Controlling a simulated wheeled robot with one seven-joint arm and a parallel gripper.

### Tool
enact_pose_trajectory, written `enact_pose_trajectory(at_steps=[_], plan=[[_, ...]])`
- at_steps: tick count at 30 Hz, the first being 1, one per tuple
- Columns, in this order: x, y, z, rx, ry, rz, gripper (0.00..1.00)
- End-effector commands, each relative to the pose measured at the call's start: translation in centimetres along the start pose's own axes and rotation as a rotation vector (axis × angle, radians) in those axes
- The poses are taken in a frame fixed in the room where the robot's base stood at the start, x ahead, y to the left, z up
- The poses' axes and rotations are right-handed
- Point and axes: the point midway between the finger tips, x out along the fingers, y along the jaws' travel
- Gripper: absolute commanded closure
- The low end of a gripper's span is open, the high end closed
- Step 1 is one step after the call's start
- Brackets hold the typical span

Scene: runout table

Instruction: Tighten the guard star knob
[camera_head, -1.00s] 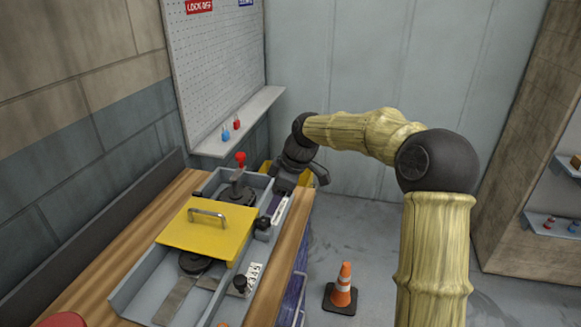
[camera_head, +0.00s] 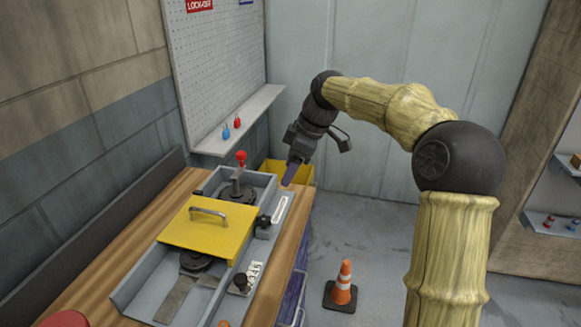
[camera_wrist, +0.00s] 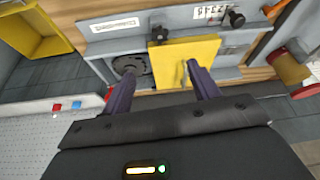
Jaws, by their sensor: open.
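Two black knobs stand on the right side of the grey runout fixture: one (camera_head: 262,222) by the yellow guard (camera_head: 205,232), the other (camera_head: 240,281) nearer, by a numbered label. I cannot tell surely which is the guard star knob. In the wrist view the guard-side knob (camera_wrist: 158,34) and the label-side knob (camera_wrist: 236,18) lie beyond the fingertips. My gripper (camera_head: 289,177) is above the table's far right corner, apart from both knobs. In the wrist view my gripper (camera_wrist: 160,69) is open, with nothing between its fingers.
A red-topped lever (camera_head: 240,157) rises from the fixture's far end. A metal handle (camera_head: 208,213) stands on the guard. A yellow bin (camera_head: 301,173) is behind the table. A shelf (camera_head: 235,128) holds small red and blue items. An orange cone (camera_head: 343,283) stands on the floor.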

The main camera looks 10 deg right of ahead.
Motion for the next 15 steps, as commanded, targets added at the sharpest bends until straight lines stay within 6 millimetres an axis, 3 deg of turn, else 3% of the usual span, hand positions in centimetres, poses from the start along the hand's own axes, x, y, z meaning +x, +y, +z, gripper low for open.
enact_pose_trajectory(at_steps=[4, 8, 15], plan=[[0.6, -0.4, 0.1, 0.021, -0.014, 0.004, 0.40], [2.3, -1.7, 0.8, 0.106, -0.061, 0.018, 0.40], [6.7, -6.3, 5.0, 0.415, -0.174, 0.113, 0.40]])
